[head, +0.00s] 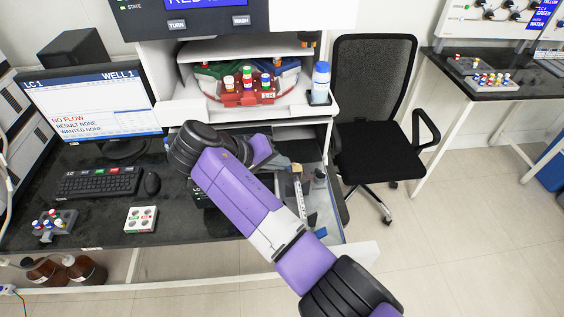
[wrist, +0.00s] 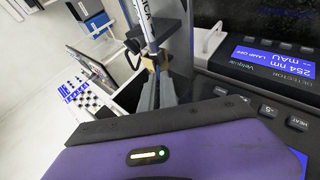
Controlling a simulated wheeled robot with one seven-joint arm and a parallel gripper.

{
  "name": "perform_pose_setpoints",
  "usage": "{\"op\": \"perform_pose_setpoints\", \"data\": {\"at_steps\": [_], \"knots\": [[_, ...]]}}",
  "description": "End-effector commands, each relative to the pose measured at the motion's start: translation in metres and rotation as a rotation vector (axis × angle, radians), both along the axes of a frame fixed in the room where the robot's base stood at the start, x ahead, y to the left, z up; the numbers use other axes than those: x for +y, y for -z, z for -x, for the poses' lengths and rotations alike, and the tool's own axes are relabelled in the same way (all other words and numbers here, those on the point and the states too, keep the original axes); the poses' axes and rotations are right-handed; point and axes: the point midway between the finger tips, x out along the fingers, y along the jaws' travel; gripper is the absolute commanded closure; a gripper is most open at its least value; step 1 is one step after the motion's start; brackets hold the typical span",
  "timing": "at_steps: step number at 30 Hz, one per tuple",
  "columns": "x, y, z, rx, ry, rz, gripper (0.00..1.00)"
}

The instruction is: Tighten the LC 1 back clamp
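In the wrist view a white column (wrist: 146,22) with dark lettering runs down to a small brass-coloured fitting (wrist: 151,63), which may be the back clamp; I cannot be sure. My gripper (wrist: 157,84) reaches up to just below this fitting, its grey fingertips close to it. Whether they touch it, or how far apart they are, I cannot tell. In the head view my purple arm hides most of my gripper, and a pale upright column (head: 299,192) stands to the right of my wrist. The LC 1 monitor (head: 92,100) reads NO FLOW and WELL 1.
A detector box (wrist: 270,65) with a blue display stands close on the right in the wrist view. In the head view, a carousel of vials (head: 248,85) and a blue-capped bottle (head: 320,84) are behind my arm. A black chair (head: 372,145) stands to the right.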

Motion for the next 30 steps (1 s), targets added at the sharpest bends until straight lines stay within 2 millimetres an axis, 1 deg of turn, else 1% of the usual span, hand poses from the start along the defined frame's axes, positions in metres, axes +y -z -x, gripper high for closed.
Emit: {"op": "perform_pose_setpoints", "data": {"at_steps": [6, 17, 18, 21, 30], "knots": [[0.0025, 0.0011, 0.0000, -0.006, -0.002, 0.034, 1.00], [0.0025, 0.0012, 0.0001, -0.007, -0.003, 0.037, 1.00], [0.0025, 0.0012, 0.0001, -0.007, -0.003, 0.037, 0.92], [0.0024, 0.0013, 0.0002, -0.006, -0.002, 0.037, 0.74], [0.0022, 0.0014, 0.0005, -0.006, -0.001, 0.037, 0.74]]}}
